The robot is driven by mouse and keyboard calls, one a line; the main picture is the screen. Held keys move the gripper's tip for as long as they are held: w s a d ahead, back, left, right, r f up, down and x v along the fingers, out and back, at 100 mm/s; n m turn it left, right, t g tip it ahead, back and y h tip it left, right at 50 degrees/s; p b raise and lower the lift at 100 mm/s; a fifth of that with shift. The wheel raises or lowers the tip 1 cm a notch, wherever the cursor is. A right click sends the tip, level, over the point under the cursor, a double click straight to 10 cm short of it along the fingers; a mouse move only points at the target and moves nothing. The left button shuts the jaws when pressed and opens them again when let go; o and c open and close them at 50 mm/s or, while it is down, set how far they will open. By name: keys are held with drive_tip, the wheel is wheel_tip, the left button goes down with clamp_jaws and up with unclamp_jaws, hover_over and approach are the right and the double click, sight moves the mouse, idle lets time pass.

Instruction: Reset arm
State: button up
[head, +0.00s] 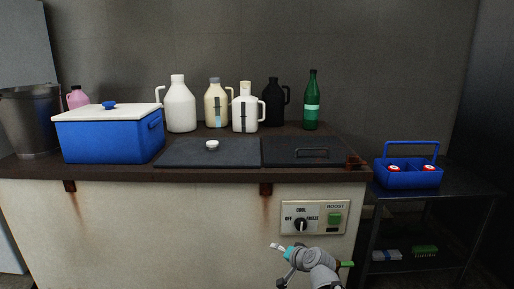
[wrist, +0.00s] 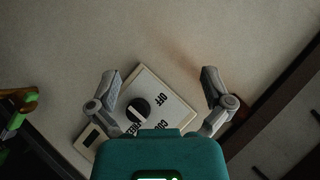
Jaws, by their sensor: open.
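My gripper (head: 280,249) is in front of the bulk tank (head: 150,225), to the left of and a little below its control panel (head: 314,217). In the wrist view my gripper (wrist: 160,88) has its two fingers spread wide with nothing between them. The panel (wrist: 172,97) lies beyond them, rotated in that view. Its black knob (head: 300,225) has the labels OFF, COOL and FREEZE around it. The knob also shows in the wrist view (wrist: 138,110), near the left finger. A green button (head: 335,219) sits under the word BOOST.
On the tank top stand a blue cooler (head: 108,136) with a white lid, several jugs, a green bottle (head: 312,102) and two dark lids. A metal bucket (head: 30,120) is at far left. A blue caddy (head: 407,179) stands on a side table (head: 455,190) at right.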

drive_tip(key=s+d+r+n+g+h+p, duration=0.1)
drive_tip(key=s+d+n+g+h+p, duration=0.15)
drive_tip(key=s+d+g+p, duration=0.35)
drive_tip(key=s+d+n+g+h+p, duration=0.2)
drive_tip(key=s+d+g+h+p, duration=0.15)
drive_tip(key=s, duration=0.55)
wheel_tip(320, 180, up, 38)
drive_tip(key=p, duration=3.7)
drive_tip(key=shift+a+g+p, duration=0.3)
drive_tip(key=shift+g, duration=0.05)
